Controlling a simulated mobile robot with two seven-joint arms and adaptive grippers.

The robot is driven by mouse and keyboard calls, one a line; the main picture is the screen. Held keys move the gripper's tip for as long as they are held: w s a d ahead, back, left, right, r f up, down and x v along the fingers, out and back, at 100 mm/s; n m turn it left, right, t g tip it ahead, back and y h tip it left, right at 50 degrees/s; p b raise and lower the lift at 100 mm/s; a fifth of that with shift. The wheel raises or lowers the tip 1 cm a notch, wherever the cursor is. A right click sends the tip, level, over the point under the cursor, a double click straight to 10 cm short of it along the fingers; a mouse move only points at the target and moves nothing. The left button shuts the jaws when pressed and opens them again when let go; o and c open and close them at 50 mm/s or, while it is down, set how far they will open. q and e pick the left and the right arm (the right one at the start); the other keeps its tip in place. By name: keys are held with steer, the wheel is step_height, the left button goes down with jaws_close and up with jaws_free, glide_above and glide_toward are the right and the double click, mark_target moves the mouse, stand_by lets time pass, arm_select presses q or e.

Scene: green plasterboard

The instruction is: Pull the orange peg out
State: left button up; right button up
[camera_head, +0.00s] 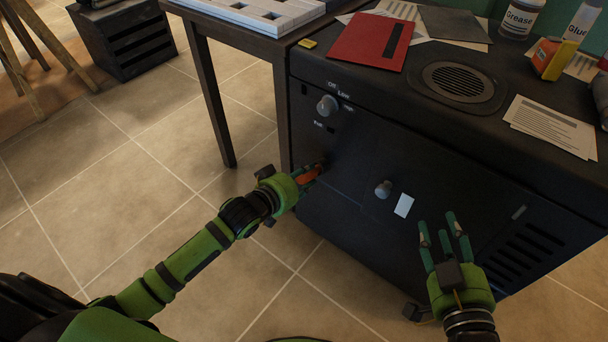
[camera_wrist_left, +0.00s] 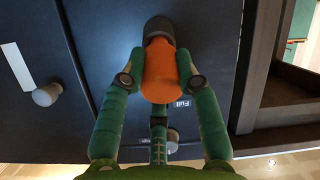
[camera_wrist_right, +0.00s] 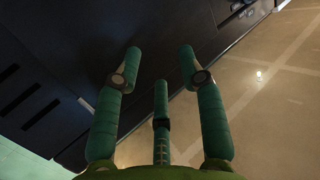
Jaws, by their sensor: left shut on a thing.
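The orange peg (camera_wrist_left: 160,72) shows in the left wrist view, with its far end at a dark round collar (camera_wrist_left: 158,28) on the black cabinet's front. In the head view the peg (camera_head: 308,175) is a small orange piece at the cabinet's left front. My left gripper (camera_head: 305,174) is shut on it; in the left wrist view its green fingers (camera_wrist_left: 160,80) press on both sides of the peg. Whether the peg is still seated in the collar cannot be told. My right gripper (camera_head: 446,230) is open and empty in front of the cabinet's right part.
The black cabinet (camera_head: 440,180) has a knob (camera_head: 327,105) at upper left and another knob (camera_head: 383,189) beside a white label (camera_head: 404,206). A red folder (camera_head: 368,42), papers (camera_head: 548,126) and a grease jar (camera_head: 521,18) lie on top. A dark table (camera_head: 240,40) stands left. Tiled floor (camera_head: 110,190) is free.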

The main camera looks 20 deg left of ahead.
arm_select(q)
steer(key=shift+s+a+r+p, duration=0.1)
steer(key=shift+s+r+p, duration=0.1)
steer(key=shift+s+p, duration=0.15)
steer(key=shift+s+a+r+p, duration=0.15)
steer(key=shift+s+p, duration=0.15)
steer(key=shift+p, duration=0.15)
steer(key=shift+s+a+r+p, duration=0.1)
steer(key=shift+s+r+p, duration=0.05)
steer(key=shift+s+p, duration=0.15)
steer(key=shift+s+a+r+p, duration=0.2)
steer(key=shift+s+p, duration=0.2)
steer(key=shift+p, duration=0.2)
steer(key=shift+s+a+r+p, duration=0.15)
steer(key=shift+s+r+p, duration=0.1)
steer(key=shift+s+p, duration=0.3)
arm_select(e)
steer(key=s+d+f+g+h, duration=0.2)
steer(key=s+d+f+g, duration=0.1)
steer(key=s+f+g, duration=0.3)
steer(key=s+d+f+m+g+h, duration=0.1)
steer(key=s+d+f+g, duration=0.3)
steer(key=f, duration=0.7)
steer(key=shift+s+d+m+g+h, duration=0.4)
steer(key=shift+s+g, duration=0.7)
steer(key=shift+s, duration=0.75)
steer(key=shift+a, duration=0.15)
